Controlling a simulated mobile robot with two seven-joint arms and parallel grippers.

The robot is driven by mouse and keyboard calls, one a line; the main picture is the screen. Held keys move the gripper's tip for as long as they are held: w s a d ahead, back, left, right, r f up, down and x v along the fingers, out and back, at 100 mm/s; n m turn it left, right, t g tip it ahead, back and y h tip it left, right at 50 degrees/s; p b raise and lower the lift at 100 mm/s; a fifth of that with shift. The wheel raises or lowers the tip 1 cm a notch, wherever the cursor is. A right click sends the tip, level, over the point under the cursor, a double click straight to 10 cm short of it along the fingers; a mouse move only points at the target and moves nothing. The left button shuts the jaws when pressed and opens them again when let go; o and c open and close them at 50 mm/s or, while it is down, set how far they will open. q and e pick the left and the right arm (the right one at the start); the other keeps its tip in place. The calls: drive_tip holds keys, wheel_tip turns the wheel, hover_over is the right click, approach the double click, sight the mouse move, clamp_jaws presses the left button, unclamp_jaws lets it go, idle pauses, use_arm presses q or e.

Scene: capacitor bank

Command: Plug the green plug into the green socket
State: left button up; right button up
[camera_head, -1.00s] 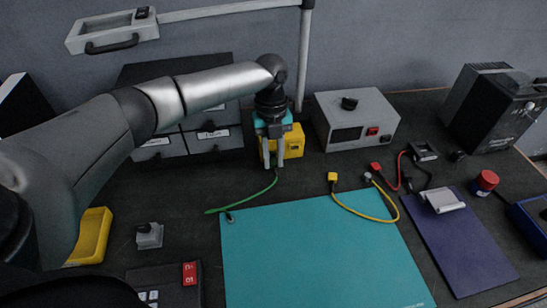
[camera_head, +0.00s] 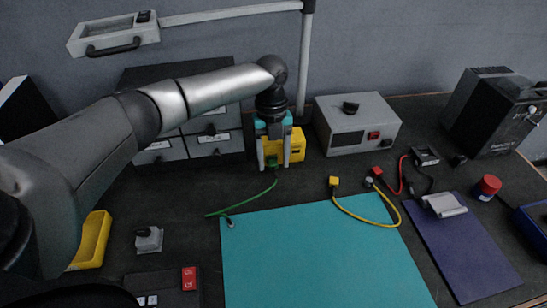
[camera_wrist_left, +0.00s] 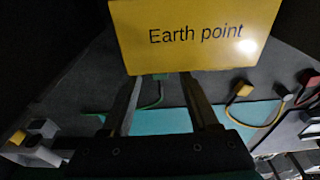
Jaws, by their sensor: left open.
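The yellow box (camera_head: 297,145) stands at the back of the bench. Its label reads "Earth point" in the left wrist view (camera_wrist_left: 196,35). The green plug (camera_head: 272,161) is at the front of this box, with its green cable (camera_head: 250,200) trailing to the mat. In the left wrist view the plug (camera_wrist_left: 160,76) meets the box's edge; how deep it sits cannot be told. The green socket itself is hidden. My left gripper (camera_head: 274,166) is open, its fingers on either side of the plug and apart from it. My right gripper is not in view.
A grey instrument box (camera_head: 356,122) stands right of the yellow box, and dark drawers (camera_head: 186,147) stand left. A yellow-plugged cable (camera_head: 362,212) lies partly on the teal mat (camera_head: 310,265). A blue mat (camera_head: 462,250) lies at right. The teal mat's middle is clear.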

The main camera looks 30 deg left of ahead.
use_arm(q)
wheel_tip(320, 180, up, 15)
drive_tip(key=w+a+p, duration=0.1)
drive_tip(key=w+p, duration=0.1)
drive_tip(key=p, duration=0.2)
drive_tip(key=shift+a+p, duration=0.2)
drive_tip(key=shift+p, duration=0.15)
